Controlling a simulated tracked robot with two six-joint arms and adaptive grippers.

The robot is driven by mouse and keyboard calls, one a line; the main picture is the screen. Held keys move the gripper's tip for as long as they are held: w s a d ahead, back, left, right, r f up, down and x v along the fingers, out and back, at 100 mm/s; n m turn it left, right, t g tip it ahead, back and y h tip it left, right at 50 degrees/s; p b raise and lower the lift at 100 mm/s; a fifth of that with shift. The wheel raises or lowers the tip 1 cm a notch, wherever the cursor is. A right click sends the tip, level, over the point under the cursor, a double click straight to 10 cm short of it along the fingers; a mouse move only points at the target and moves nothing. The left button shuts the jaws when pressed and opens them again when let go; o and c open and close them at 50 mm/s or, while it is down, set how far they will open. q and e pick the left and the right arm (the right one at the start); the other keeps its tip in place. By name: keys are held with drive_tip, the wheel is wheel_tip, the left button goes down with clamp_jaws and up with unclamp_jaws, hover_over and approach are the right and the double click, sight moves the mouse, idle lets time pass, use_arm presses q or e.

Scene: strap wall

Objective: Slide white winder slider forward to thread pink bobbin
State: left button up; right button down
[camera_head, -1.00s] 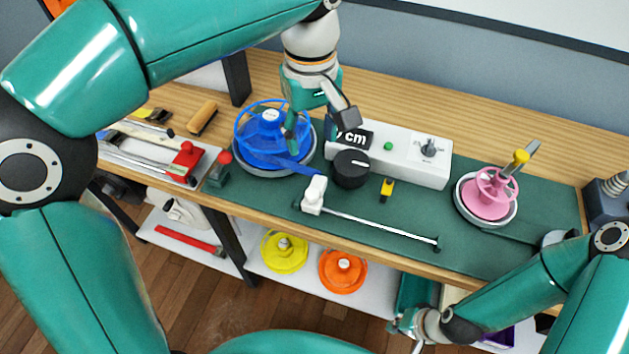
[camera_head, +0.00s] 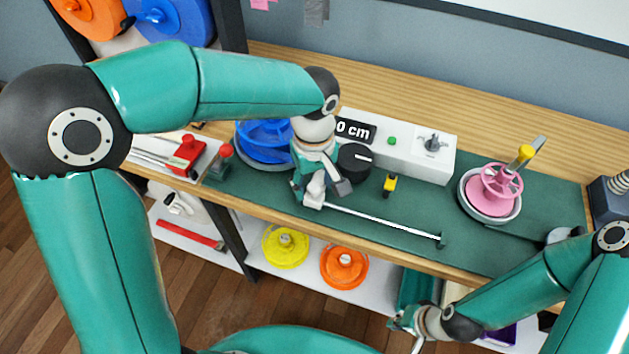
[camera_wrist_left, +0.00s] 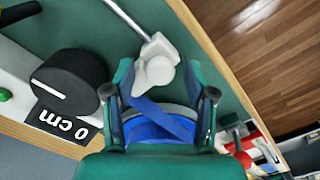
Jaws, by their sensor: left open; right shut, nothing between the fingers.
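The white winder slider (camera_head: 314,190) sits at the left end of a thin metal rail (camera_head: 385,221). It also shows in the left wrist view (camera_wrist_left: 157,62), just beyond and between my open fingers. My left gripper (camera_head: 318,192) is open around or just above the slider; contact cannot be told. The pink bobbin (camera_head: 490,190) sits on a round grey turntable at the right of the bench. The blue spool (camera_head: 262,142) is partly hidden behind my left gripper, and its blue strap (camera_wrist_left: 165,122) runs toward the slider. My right gripper (camera_head: 402,324) is shut and empty, low at the bench's front edge.
A white box with a "0 cm" display (camera_head: 352,130) and a black knob (camera_head: 355,162) stand behind the rail. A yellow-black tool (camera_head: 390,184) lies nearby. Yellow (camera_head: 285,247) and orange (camera_head: 344,266) spools lie on the shelf below. The mat's right-centre is mostly clear.

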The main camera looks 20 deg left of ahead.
use_arm(q)
drive_tip(key=shift+c, duration=0.2)
clamp_jaws()
drive_tip(key=shift+d, duration=0.1)
